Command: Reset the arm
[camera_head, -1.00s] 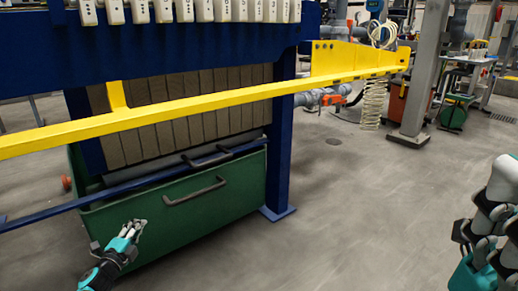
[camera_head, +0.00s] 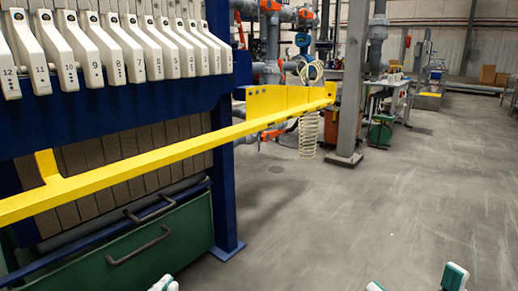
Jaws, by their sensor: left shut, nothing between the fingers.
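My left gripper (camera_head: 164,284) shows only as a small white and teal tip at the bottom edge, in front of the green bin (camera_head: 155,250). It is shut and empty. The rest of the left arm is below the picture. White and teal parts of my own body (camera_head: 454,277) show at the bottom right. My right gripper is not in view.
The blue filter press (camera_head: 222,190) with numbered white plate handles (camera_head: 120,50) fills the left side. A long yellow rail (camera_head: 190,150) crosses in front of it. A grey post (camera_head: 352,85) and hose coil (camera_head: 308,135) stand behind. The floor at right is clear.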

